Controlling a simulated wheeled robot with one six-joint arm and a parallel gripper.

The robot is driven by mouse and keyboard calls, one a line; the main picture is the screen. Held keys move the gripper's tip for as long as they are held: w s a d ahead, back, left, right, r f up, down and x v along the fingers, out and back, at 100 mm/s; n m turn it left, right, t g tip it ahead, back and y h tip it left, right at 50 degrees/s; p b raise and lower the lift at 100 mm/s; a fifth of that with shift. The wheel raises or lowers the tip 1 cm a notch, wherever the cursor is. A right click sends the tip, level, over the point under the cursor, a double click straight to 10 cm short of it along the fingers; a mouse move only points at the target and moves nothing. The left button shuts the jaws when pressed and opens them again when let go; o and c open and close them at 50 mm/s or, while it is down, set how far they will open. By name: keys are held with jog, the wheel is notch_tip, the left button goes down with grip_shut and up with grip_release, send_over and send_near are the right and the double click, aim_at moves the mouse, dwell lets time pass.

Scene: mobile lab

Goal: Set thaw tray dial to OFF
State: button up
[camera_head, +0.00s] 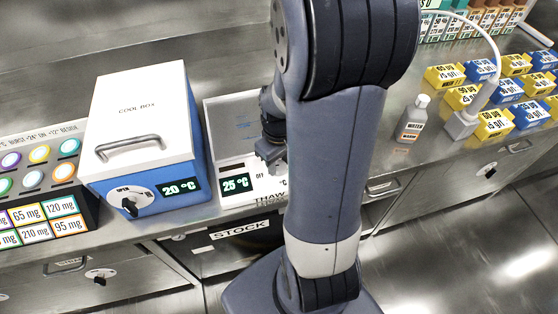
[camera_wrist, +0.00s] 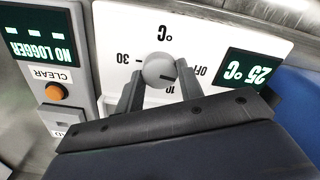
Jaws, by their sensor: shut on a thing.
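The thaw tray (camera_head: 230,120) stands right of the cool box, its white front partly hidden by my arm. Its green display (camera_head: 236,184) reads 25 °C, and it also shows upside down in the wrist view (camera_wrist: 247,70). In the wrist view the round grey dial knob (camera_wrist: 158,68) sits among the marks 30, 10 and OFF. A short dark mark on the knob lies on its side toward 10 and OFF; its exact setting is hard to tell. My gripper (camera_wrist: 160,80) is shut on the knob, one finger on each side. In the head view my gripper (camera_head: 270,152) is at the tray front.
The blue cool box (camera_head: 150,150) with a white lid and 20 °C display stands close on the left. A NO LOGGER panel (camera_wrist: 40,45) with an orange CLEAR button is beside the dial.

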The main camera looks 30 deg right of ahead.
aim_at(279, 165)
jog(key=shift+n, duration=0.7)
jog(key=o, duration=1)
notch_tip(279, 165, up, 11)
jog(key=shift+f+p, duration=0.1)
jog(key=shift+p, duration=0.3)
